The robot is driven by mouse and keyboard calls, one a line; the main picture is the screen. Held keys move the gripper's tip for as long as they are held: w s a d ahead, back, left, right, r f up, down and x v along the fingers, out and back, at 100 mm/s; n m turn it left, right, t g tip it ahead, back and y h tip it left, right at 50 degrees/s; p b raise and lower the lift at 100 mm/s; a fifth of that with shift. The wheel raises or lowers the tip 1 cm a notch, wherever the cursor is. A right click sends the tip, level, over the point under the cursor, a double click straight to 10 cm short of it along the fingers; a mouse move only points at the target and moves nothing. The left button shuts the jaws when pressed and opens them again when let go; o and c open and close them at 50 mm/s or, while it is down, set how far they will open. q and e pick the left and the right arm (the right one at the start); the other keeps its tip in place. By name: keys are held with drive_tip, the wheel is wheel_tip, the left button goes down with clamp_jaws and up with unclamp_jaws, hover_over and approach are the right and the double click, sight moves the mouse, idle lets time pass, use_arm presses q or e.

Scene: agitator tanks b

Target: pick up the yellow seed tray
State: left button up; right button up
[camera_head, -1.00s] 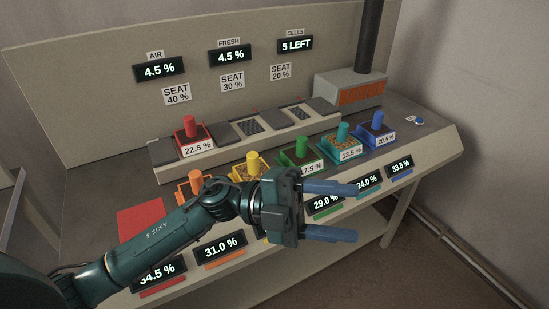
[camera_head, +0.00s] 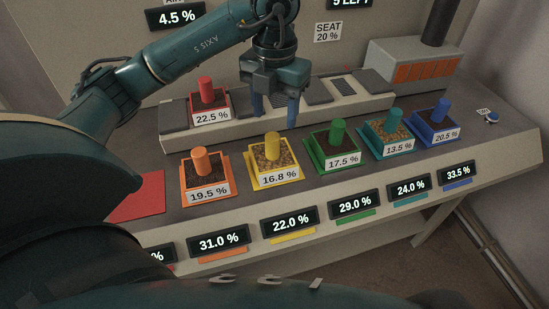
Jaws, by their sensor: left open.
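The yellow seed tray (camera_head: 284,173) stands on the bench between the orange and green trays. It holds brown, grainy fill, has a yellow upright peg (camera_head: 272,146) in its middle, and its front label reads 16.8 %. My left gripper (camera_head: 275,111) hangs above and behind it with its blue fingers pointing down. The gripper is open and empty, apart from the tray and its peg. My right gripper is not in view.
The orange tray (camera_head: 186,185), green tray (camera_head: 318,156), teal tray (camera_head: 379,147) and blue tray (camera_head: 424,131) share the row. The red tray (camera_head: 212,106) sits on the raised rack (camera_head: 183,143) behind. A bare red pad (camera_head: 138,196) lies at left.

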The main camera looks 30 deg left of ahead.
sight(273, 136)
use_arm(q)
drive_tip(key=f, duration=0.8)
drive_tip(key=shift+a+f, duration=0.15)
drive_tip(key=shift+a, duration=0.1)
clamp_jaws()
drive_tip(key=shift+w, duration=0.1)
